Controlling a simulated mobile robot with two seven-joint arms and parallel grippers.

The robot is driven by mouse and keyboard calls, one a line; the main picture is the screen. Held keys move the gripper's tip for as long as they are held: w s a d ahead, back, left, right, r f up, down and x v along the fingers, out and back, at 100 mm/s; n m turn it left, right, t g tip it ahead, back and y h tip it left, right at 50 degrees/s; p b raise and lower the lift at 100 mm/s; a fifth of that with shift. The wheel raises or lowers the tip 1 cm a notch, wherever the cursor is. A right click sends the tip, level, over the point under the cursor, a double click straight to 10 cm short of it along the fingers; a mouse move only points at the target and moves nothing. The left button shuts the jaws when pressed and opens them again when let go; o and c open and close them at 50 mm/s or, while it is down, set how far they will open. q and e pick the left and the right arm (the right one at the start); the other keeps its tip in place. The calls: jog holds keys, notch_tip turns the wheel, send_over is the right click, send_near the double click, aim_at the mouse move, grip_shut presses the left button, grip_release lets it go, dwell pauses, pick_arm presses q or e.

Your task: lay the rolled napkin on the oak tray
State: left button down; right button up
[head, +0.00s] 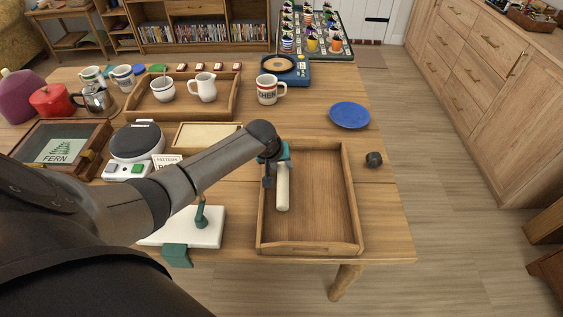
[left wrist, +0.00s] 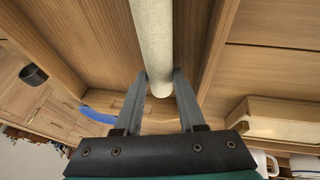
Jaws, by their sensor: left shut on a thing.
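The rolled napkin (head: 283,190) is a pale cream cylinder. It lies lengthwise over the left part of the oak tray (head: 335,200), a rimmed wooden tray at the table's front right. My left gripper (head: 274,172) is shut on the napkin's far end, close to the tray's far left corner. In the left wrist view the napkin (left wrist: 153,35) runs between the two fingers of the left gripper (left wrist: 160,88), with wooden tray boards behind it. I cannot tell whether the napkin touches the tray floor. My right gripper is not in view.
A dark small cup (head: 374,159) stands right of the tray, and a blue plate (head: 349,115) lies behind it. Another wooden tray (head: 225,112) holds white crockery. The oak tray's right side is clear.

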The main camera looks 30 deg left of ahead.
pick_arm(q)
jog(key=shift+c, duration=2.1)
grip_release()
jog(key=shift+s+r+p, duration=0.25)
jog(key=shift+r+p, duration=0.05)
jog(key=shift+r, duration=0.25)
jog(key=p+v, duration=0.5)
jog(key=v, duration=0.9)
